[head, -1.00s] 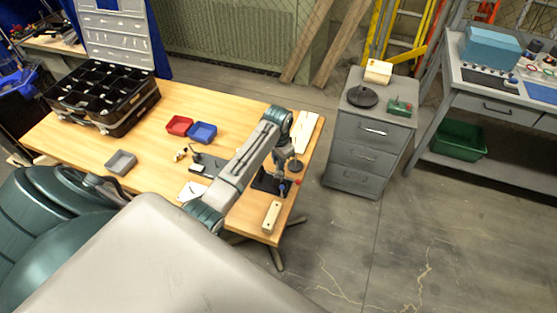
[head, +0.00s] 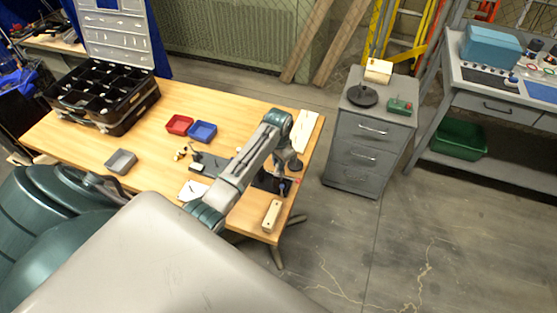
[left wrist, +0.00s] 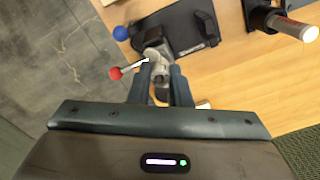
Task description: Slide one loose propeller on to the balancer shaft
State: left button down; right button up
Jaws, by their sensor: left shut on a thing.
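My left gripper (left wrist: 160,88) points down at the black balancer base (left wrist: 185,32) near the table's right end. Its fingers are shut on a small grey part (left wrist: 159,72), which looks like a propeller but is mostly hidden between them. A red ball (left wrist: 115,73) on a thin rod and a blue ball (left wrist: 120,33) stick out beside the fingers. I cannot tell whether the part is around the shaft or only close to it. In the head view the arm partly covers the balancer base (head: 264,182). My right gripper is out of view.
A dark stand with a pale-ended cylinder (left wrist: 290,26) is close to the gripper. A cream block (head: 271,216) lies near the front edge.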

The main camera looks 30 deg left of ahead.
pick_arm(q)
jog(key=shift+f, duration=0.45)
jog(key=c, duration=1.3)
grip_release()
jog(key=shift+o, duration=0.2)
notch_tip(320, 180, up, 10)
jog(key=b, duration=0.3)
notch_tip(320, 180, up, 5)
jog(key=p, duration=0.3)
jog(key=shift+f, duration=0.1)
